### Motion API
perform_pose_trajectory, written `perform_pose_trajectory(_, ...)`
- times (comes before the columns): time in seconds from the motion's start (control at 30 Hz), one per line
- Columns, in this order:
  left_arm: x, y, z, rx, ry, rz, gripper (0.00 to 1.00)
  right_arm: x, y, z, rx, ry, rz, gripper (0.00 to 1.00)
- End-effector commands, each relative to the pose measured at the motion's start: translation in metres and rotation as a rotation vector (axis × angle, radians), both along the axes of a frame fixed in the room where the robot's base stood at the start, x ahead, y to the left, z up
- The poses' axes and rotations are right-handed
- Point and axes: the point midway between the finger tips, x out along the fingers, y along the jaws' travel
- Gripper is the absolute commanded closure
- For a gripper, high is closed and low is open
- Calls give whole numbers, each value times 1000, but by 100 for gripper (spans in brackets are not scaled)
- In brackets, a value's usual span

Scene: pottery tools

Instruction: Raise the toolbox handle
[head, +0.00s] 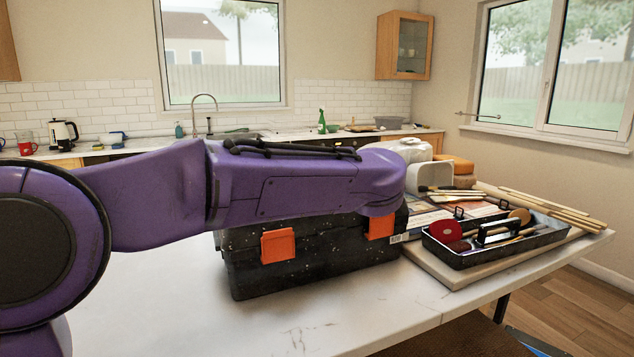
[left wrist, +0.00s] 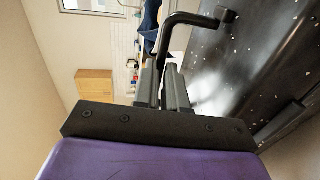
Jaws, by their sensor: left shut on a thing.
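The black speckled toolbox (head: 310,268) with orange latches (head: 278,246) stands on the white table, partly hidden behind my left arm. In the left wrist view its dark speckled surface (left wrist: 245,65) fills the right side. The black toolbox handle (left wrist: 178,19) is a bent bar standing out from that surface. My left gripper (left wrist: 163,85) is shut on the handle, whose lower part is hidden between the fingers. In the head view, the left gripper and the handle are hidden by my purple arm. My right gripper is in neither view.
A black tray (head: 462,262) of pottery tools sits on a board (head: 430,268) right of the toolbox. Long wooden sticks (head: 545,208) and a grey container (head: 425,178) lie behind. The table front (head: 200,315) is clear. A kitchen counter runs along the back wall.

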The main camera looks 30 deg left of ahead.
Motion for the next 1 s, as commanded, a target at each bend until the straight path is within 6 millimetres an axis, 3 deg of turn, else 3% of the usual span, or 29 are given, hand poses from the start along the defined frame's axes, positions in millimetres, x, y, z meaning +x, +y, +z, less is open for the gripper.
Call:
perform_pose_trajectory(0.47,-1,0,0,12,-9,1,100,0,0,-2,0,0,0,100)
perform_pose_trajectory(0.57,0,-1,0,11,-8,1,66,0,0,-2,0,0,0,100)
perform_pose_trajectory(0.6,0,0,0,11,-8,1,63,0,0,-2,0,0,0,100)
perform_pose_trajectory(0.87,-1,-1,0,11,-8,0,63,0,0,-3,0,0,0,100)
perform_pose_trajectory(1.0,-12,-14,4,13,-11,-2,63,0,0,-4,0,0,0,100)
